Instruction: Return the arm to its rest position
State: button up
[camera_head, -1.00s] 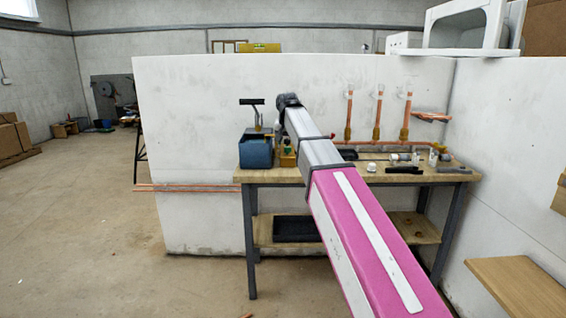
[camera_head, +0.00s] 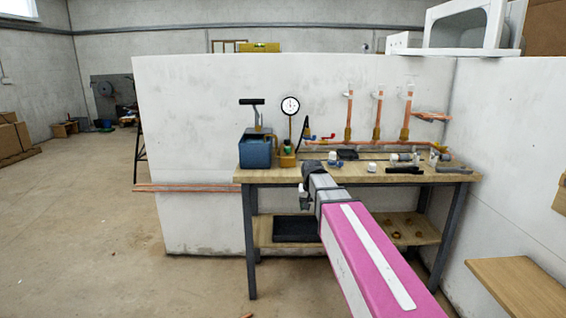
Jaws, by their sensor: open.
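My arm reaches forward from the lower right, with a pink link nearest and a grey link beyond it. My gripper (camera_head: 304,202) shows small at the arm's far end, hanging down in front of the workbench (camera_head: 262,175), just below its top edge. The gripper is open and I see nothing held in it. Its fingertips are small and partly dark against the bench's lower part.
On the bench stand a blue tank (camera_head: 255,152) with a pump handle and a pressure gauge (camera_head: 290,105). Copper pipes (camera_head: 378,115) rise behind, with small fittings along the top. A dark tray (camera_head: 295,229) lies on the lower shelf. The floor (camera_head: 90,220) at left is clear.

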jog(key=s+d+f+g, duration=0.1)
jog(key=s+d+f, duration=0.3)
jog(key=s+f, duration=0.5)
jog(key=s+d+f+n+g, duration=0.1)
jog(key=s+d+f, duration=0.2)
jog(key=s+f, duration=0.6)
jog(key=shift+s+d+f, duration=0.35)
jog(key=shift+s, duration=0.7)
